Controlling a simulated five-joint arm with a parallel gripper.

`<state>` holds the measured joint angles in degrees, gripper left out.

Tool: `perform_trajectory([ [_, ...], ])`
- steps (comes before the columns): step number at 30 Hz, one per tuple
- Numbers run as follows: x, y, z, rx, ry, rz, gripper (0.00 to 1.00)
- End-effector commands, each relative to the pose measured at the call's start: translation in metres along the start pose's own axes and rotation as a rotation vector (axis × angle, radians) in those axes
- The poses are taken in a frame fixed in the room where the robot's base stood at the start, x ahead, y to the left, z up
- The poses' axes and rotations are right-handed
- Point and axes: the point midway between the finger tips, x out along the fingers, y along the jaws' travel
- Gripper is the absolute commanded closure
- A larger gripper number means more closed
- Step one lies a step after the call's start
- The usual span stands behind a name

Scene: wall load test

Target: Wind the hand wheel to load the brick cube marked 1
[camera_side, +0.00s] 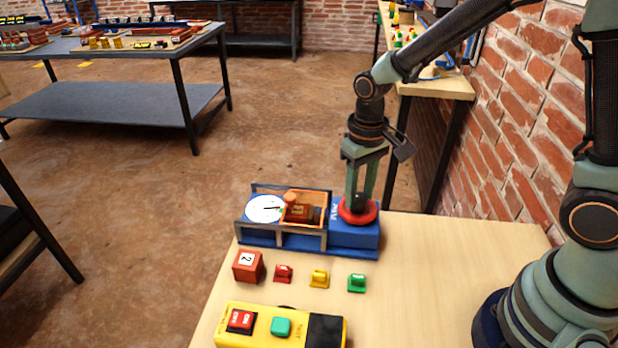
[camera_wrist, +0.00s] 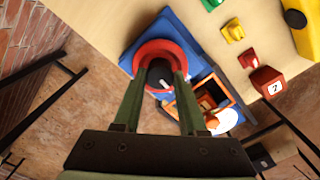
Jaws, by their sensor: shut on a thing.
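The blue press (camera_side: 355,237) stands at the back left of the wooden table. Its red hand wheel (camera_side: 358,211) lies flat on top at the right end, with a dark hub (camera_wrist: 160,74) in the middle. My gripper (camera_side: 359,203) points down at the wheel and is shut on the dark hub; the wrist view shows a finger on each side of it. A brick-coloured cube (camera_side: 299,213) sits inside the orange frame (camera_side: 328,224), beside the white dial (camera_side: 265,208) with a dark pointer. The number on that cube is too small to read.
A brick cube marked 2 (camera_side: 248,266) stands in front of the press. Red (camera_side: 283,274), yellow (camera_side: 319,279) and green (camera_side: 357,283) small pieces lie in a row beside it. A yellow box (camera_side: 262,326) with red and green buttons is nearest.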

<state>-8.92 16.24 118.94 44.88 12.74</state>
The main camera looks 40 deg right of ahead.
Motion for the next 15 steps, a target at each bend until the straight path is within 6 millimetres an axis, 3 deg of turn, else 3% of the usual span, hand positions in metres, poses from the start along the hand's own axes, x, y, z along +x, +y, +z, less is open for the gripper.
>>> perform_trajectory([
  [15, -0.0007, -0.0002, -0.0011, 0.109, 0.004, -0.001, 1.00],
])
